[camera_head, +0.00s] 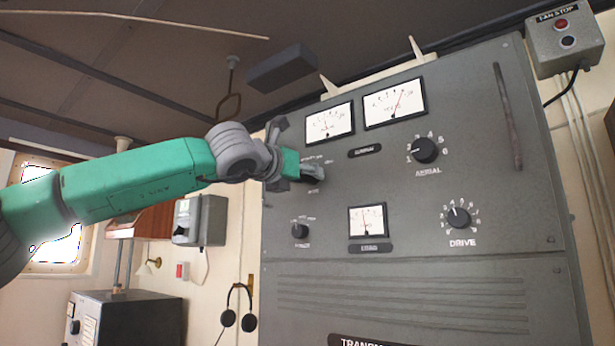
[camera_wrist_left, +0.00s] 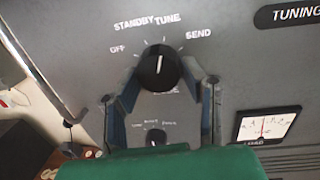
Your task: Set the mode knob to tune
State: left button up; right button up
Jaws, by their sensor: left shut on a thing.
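The mode knob (camera_wrist_left: 159,69) is black and round with a white pointer line, on the grey transmitter panel (camera_head: 400,285). Around it in the left wrist view are the labels OFF, STANDBY, TUNE (camera_wrist_left: 167,19) and SEND. The pointer line stands nearly straight up, roughly toward TUNE. My left gripper (camera_wrist_left: 160,82) has one finger on each side of the knob and is shut on it. In the head view my left gripper (camera_head: 311,172) is against the panel's upper left and largely hides the knob. My right gripper is not in view.
A smaller knob (camera_head: 300,231) sits below the mode knob. Meters (camera_head: 395,103), the AERIAL knob (camera_head: 424,150) and the DRIVE knob (camera_head: 459,217) lie to the right. A headset (camera_head: 238,309) hangs left of the cabinet. A fan-stop box (camera_head: 566,41) is at upper right.

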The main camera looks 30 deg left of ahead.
pick_arm(q)
jog(key=shift+f, duration=0.2)
jog(key=o, duration=1.1)
jog(key=shift+o, duration=0.2)
jog(key=shift+a, duration=0.15)
jog(key=shift+r, duration=0.1)
jog(key=shift+s, duration=0.45)
jog(key=s+f, duration=0.1)
jog(key=s, duration=0.9)
jog(key=shift+s, duration=0.4)
